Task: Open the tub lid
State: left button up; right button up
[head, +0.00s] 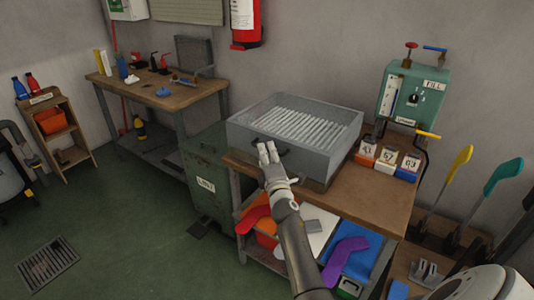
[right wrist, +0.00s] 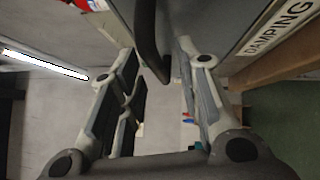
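The grey box-shaped tub (head: 318,155) stands on the wooden bench, with a row of pale slats (head: 300,125) showing across its top. Whether a clear lid covers the slats I cannot tell. A dark bar handle (head: 284,151) is on the tub's front face. My right gripper (head: 268,153) is at this handle, reaching from below. In the right wrist view the dark handle (right wrist: 147,40) lies between the two parted fingertips of the gripper (right wrist: 156,58), with gaps at the sides. My left gripper is not in view.
Small labelled boxes (head: 387,162) stand right of the tub on the bench (head: 355,190). A green control box (head: 412,95) is on the wall behind. A green bin (head: 206,178) stands left of the bench. Coloured sock-shaped pieces lie on the shelf below. Open floor (head: 130,240) lies left.

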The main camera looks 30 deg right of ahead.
jog(key=shift+w+d, duration=0.2)
jog(key=shift+w, duration=0.25)
grip_shut()
